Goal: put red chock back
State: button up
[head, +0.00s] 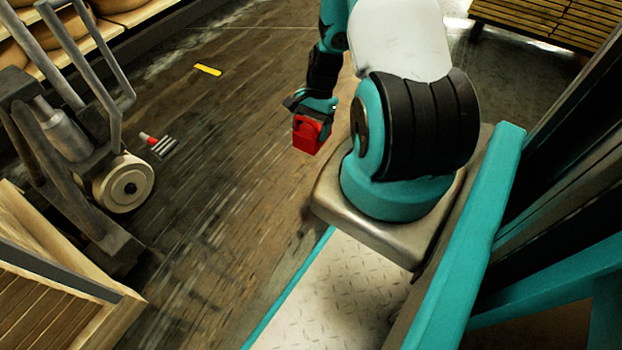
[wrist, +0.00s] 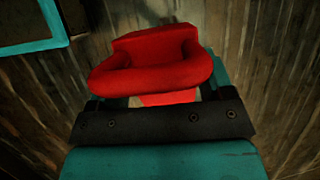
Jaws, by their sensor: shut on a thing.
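The red chock (head: 307,137) is held in my gripper (head: 316,110), in the air over the wooden floor, left of my arm's base in the head view. In the wrist view the red chock (wrist: 152,50) shows a rounded loop handle on its near side, and the dark bar of my gripper (wrist: 150,100) lies across below it. The fingertips are mostly hidden by the chock. The chock appears clear of the floor and touches nothing else that I can see.
A grey wheeled cart (head: 70,130) with a pale wheel (head: 123,184) stands at left. Beside it lies a small red-and-grey item (head: 160,146). A wooden crate (head: 50,290) is at lower left. The middle floor is clear.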

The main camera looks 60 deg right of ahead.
notch_tip(320, 180, down, 19)
jog(key=b, duration=1.1)
jog(key=shift+r, duration=0.25)
jog(key=o, duration=1.2)
jog(key=p+v, duration=0.8)
jog(key=v, duration=0.4)
jog(key=shift+a+r+p, duration=0.1)
jog(key=shift+p, duration=0.25)
